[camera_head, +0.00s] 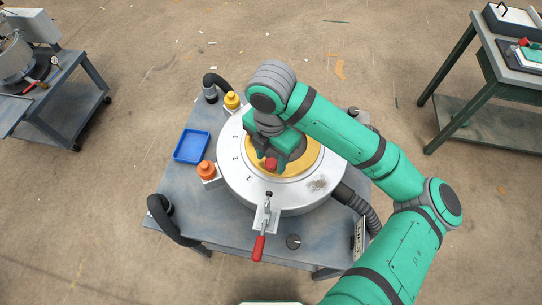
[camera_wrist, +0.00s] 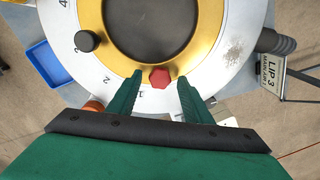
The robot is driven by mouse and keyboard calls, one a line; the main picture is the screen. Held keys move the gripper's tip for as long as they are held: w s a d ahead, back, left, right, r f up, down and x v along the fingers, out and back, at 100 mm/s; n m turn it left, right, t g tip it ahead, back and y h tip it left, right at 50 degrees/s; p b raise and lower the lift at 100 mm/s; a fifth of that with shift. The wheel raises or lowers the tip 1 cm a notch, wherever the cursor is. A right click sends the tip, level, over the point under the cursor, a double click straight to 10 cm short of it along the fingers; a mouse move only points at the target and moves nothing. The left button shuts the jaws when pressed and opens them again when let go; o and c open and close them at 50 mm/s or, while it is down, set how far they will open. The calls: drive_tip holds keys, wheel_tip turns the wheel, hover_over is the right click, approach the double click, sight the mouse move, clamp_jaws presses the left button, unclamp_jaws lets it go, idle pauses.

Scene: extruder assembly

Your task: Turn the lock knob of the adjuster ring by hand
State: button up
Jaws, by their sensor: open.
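A red hexagonal knob (camera_wrist: 159,78) sits on the gold adjuster ring (camera_wrist: 205,50), near its lower edge in the wrist view. In the head view the knob (camera_head: 271,164) shows just below my gripper (camera_head: 276,158). In the wrist view my gripper (camera_wrist: 160,82) is open, with one green finger on each side of the knob. Small gaps show between the fingertips and the knob; contact is not visible. The ring (camera_head: 313,164) lies inside a white dial (camera_head: 228,172) with numbers. The ring's far part is hidden by my arm in the head view.
A black knob (camera_wrist: 87,41) stands on the dial. A red-handled clamp (camera_head: 259,247) is at the dial's front. Orange (camera_head: 206,169) and yellow (camera_head: 232,100) knobs stand at its left, near a blue tray (camera_head: 191,146). A hose (camera_head: 357,205) leaves at right.

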drive_tip(key=shift+r, duration=2.95)
wheel_tip(320, 180, up, 11)
drive_tip(key=shift+f, duration=0.1)
